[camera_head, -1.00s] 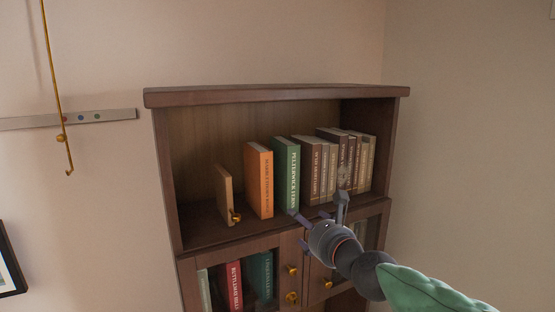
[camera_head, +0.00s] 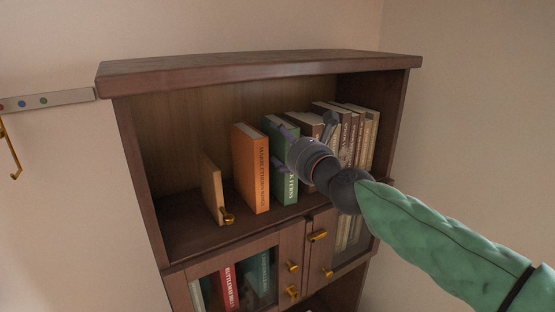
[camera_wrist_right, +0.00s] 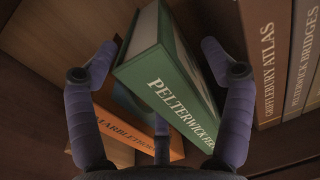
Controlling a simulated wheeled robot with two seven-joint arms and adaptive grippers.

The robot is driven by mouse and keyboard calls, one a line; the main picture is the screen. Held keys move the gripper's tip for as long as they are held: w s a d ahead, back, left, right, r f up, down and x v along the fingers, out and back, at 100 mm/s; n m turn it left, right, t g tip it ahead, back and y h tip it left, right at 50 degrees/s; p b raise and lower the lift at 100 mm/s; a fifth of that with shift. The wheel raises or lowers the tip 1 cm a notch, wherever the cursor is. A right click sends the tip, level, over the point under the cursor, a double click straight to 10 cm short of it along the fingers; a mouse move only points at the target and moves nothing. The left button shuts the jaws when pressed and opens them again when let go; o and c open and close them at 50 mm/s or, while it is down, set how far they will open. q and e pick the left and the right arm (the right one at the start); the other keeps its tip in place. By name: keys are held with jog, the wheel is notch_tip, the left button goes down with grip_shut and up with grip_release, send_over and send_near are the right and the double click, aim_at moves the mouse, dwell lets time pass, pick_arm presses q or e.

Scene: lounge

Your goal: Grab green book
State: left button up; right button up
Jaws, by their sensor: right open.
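The green book (camera_head: 289,190) stands upright on the open upper shelf, its spine facing out; it also shows in the right wrist view (camera_wrist_right: 168,82). My right gripper (camera_head: 295,148) is in front of the book and hides part of its spine. In the right wrist view the right gripper (camera_wrist_right: 160,75) is open, with one finger on each side of the green book and a third finger below, partly over the orange book. I cannot tell whether any finger touches the green book. My left gripper is not in view.
An orange book (camera_head: 250,168) stands just left of the green one, and a tan bookend (camera_head: 211,187) farther left. Several brown and cream books (camera_head: 350,135) stand to the right. The wooden bookcase (camera_head: 250,68) has glass doors below, with more books inside.

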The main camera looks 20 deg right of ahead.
aim_at(276, 134)
jog(key=shift+w+a+r, duration=0.15)
jog(key=shift+w+r, duration=0.1)
jog(key=shift+w, duration=0.45)
jog(key=w, duration=0.3)
jog(key=shift+w, duration=0.3)
jog(key=shift+s, duration=0.3)
jog(key=c, duration=0.4)
jog(key=shift+a, duration=0.1)
grip_shut()
jog(key=shift+r, duration=0.1)
